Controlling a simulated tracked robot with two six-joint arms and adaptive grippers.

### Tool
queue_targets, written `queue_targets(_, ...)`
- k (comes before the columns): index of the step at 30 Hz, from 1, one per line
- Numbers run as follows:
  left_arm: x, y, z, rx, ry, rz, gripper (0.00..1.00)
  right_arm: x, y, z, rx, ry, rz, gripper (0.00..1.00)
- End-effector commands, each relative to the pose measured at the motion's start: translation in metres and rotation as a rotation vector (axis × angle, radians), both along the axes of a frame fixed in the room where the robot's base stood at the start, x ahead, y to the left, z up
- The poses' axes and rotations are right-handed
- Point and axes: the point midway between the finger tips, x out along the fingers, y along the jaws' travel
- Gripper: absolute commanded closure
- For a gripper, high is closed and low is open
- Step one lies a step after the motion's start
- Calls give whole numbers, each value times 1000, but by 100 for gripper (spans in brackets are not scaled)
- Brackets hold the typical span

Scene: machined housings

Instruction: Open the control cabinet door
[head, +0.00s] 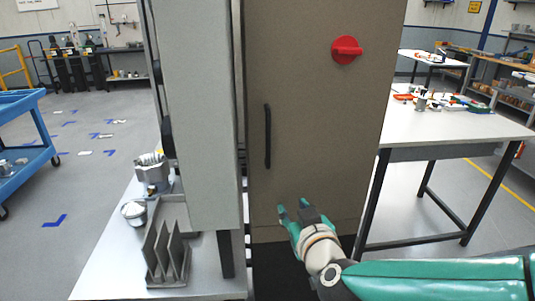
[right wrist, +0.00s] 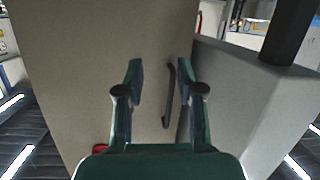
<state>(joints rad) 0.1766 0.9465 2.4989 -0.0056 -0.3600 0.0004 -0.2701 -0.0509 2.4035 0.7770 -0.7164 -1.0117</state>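The control cabinet door (head: 310,110) is a tall brown-grey panel in the middle of the head view. A black vertical handle (head: 267,137) is near its left edge, and a red rotary knob (head: 346,49) is at its upper right. I see no clear opening at the door's edge. My right gripper (head: 293,208) is open and empty, below and right of the handle. In the right wrist view the handle (right wrist: 168,95) shows between the spread fingers, beyond them; I see no contact. My left gripper is not in view.
A light grey box-like body (head: 200,120) stands left of the door. Below it, a white table (head: 110,270) holds a grey finned part (head: 165,250) and small metal parts. Another white table (head: 455,125) stands right of the cabinet. A blue cart (head: 22,140) is far left.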

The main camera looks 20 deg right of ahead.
Motion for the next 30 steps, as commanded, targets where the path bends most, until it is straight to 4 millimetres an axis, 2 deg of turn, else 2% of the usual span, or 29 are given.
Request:
queue_targets(1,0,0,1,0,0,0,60,-10,3,36,31,-77,8,63)
queue_targets(3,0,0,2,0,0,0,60,-23,6,71,61,-156,22,63)
queue_targets(6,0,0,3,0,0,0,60,-38,11,105,88,-233,48,63)
queue_targets(9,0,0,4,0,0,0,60,-46,16,122,103,-274,69,63)
queue_targets(13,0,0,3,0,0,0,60,-40,21,122,103,-273,81,63)
queue_targets(17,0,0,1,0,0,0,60,-24,20,120,103,-272,77,63)
queue_targets(30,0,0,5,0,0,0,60,68,16,121,102,-270,77,63)
